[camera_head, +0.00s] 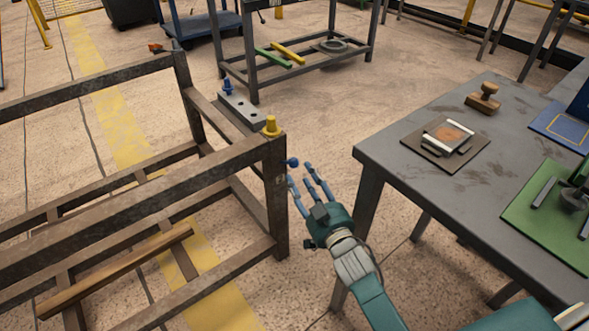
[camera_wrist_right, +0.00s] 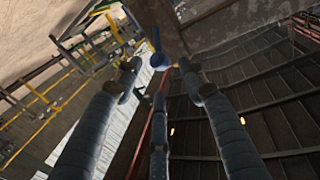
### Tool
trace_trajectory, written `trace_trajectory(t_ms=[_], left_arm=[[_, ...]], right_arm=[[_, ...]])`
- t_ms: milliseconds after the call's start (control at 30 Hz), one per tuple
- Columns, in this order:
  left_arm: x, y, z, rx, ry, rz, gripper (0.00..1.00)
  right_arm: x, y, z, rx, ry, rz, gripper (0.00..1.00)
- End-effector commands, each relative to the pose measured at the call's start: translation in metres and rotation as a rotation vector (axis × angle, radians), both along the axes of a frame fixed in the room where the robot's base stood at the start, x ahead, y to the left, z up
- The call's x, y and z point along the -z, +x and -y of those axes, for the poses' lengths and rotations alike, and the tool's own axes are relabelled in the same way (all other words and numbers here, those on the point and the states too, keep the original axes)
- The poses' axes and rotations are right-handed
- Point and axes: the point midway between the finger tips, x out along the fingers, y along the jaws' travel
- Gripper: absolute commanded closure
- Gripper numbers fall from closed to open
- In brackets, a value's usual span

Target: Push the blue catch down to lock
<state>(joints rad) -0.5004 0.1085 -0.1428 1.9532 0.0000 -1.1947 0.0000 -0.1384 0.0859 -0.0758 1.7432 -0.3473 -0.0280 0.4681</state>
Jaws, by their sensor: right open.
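The blue catch shows as a small round knob (camera_head: 293,162) at the right side of the brown metal rack's (camera_head: 276,190) near corner post. In the right wrist view the blue catch (camera_wrist_right: 158,60) is a lever with a ball end, just ahead of the fingertips. My right gripper (camera_head: 308,178) is open and empty, its blue-grey fingers pointing at the post just below and right of the knob. In the wrist view the fingers (camera_wrist_right: 158,80) are spread around the knob's line of sight; whether any touches it I cannot tell. My left gripper is not in view.
A grey table (camera_head: 400,185) with a stamp (camera_head: 484,98) and a green mat (camera_head: 530,215) stands close on the right. Floor shows between rack and table.

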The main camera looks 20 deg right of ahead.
Motion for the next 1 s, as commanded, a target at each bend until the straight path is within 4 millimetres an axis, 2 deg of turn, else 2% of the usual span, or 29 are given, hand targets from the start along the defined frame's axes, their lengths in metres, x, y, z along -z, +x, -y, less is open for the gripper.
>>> trace_trajectory(t_ms=[100, 300, 467, 700, 733, 933, 1000], left_arm=[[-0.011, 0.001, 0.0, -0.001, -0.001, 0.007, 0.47], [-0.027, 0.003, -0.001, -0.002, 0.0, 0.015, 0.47], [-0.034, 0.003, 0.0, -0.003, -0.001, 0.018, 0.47], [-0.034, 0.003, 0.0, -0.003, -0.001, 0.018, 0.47], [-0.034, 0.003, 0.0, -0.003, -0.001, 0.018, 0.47], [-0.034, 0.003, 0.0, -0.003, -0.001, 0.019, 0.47], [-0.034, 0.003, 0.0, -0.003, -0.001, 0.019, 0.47]], right_arm=[[0.001, 0.024, -0.002, -0.001, 0.0, 0.001, 0.59], [0.001, 0.051, -0.004, 0.0, 0.0, 0.0, 0.59], [0.001, 0.059, -0.005, 0.0, 0.0, -0.001, 0.59], [0.001, 0.06, -0.005, 0.0, 0.001, -0.002, 0.59], [0.001, 0.06, -0.005, 0.0, 0.001, -0.002, 0.61], [0.001, 0.059, -0.005, 0.0, 0.001, -0.002, 1.0], [0.001, 0.059, -0.005, 0.0, 0.001, -0.002, 1.0]])
